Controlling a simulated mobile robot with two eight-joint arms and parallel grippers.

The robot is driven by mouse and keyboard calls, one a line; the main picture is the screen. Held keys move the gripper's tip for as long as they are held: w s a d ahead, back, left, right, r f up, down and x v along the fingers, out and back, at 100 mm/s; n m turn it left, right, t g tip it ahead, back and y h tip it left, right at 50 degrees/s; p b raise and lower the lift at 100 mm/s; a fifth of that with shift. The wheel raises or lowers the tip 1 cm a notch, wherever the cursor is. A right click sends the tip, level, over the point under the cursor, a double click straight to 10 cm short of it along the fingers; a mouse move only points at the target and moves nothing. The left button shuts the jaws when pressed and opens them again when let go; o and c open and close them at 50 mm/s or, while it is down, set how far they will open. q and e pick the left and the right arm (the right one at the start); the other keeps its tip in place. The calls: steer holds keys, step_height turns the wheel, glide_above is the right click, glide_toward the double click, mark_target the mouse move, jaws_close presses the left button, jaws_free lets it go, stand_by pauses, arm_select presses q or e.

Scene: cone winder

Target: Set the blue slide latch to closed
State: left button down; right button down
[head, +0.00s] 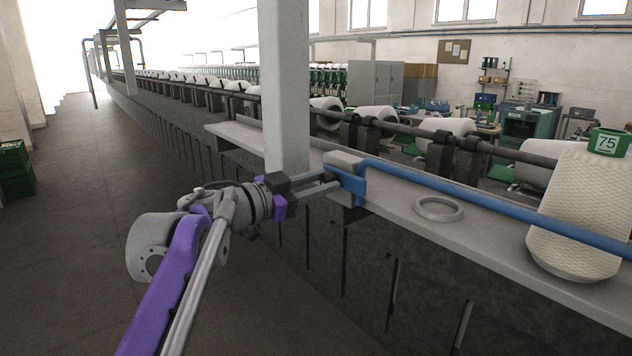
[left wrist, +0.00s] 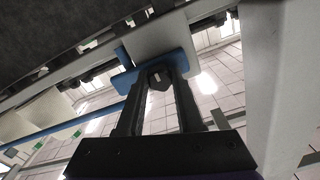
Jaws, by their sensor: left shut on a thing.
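The blue slide latch (head: 359,190) sits at the grey block (head: 342,160) on the edge of the machine's ledge, just right of the pillar. In the left wrist view the blue latch (left wrist: 127,82) lies across the fingertips, with a dark knob (left wrist: 158,79) between them. My left gripper (head: 334,181) reaches in from the left and is shut on the latch's knob; it also shows in the left wrist view (left wrist: 158,88). The fingers cover part of the latch. I cannot tell from these views whether the latch is open or closed. My right gripper is not in view.
A long blue rail (head: 480,203) runs from the latch to the right over the ledge. A grey ring (head: 438,208) lies on the ledge (head: 400,205), and a white yarn cone (head: 578,215) stands farther right. A grey pillar (head: 285,90) stands close behind my gripper.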

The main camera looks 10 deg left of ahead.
arm_select(q)
steer(key=c, duration=0.9)
jaws_free()
steer(key=shift+d, duration=0.1)
steer(key=o, duration=0.4)
steer(key=shift+s+d, duration=0.15)
steer(key=shift+c, duration=0.2)
steer(key=shift+s+a, duration=0.1)
steer(key=shift+a, duration=0.25)
steer(key=b+v, duration=0.1)
steer(key=v, duration=0.9)
steer(key=shift+s, duration=0.2)
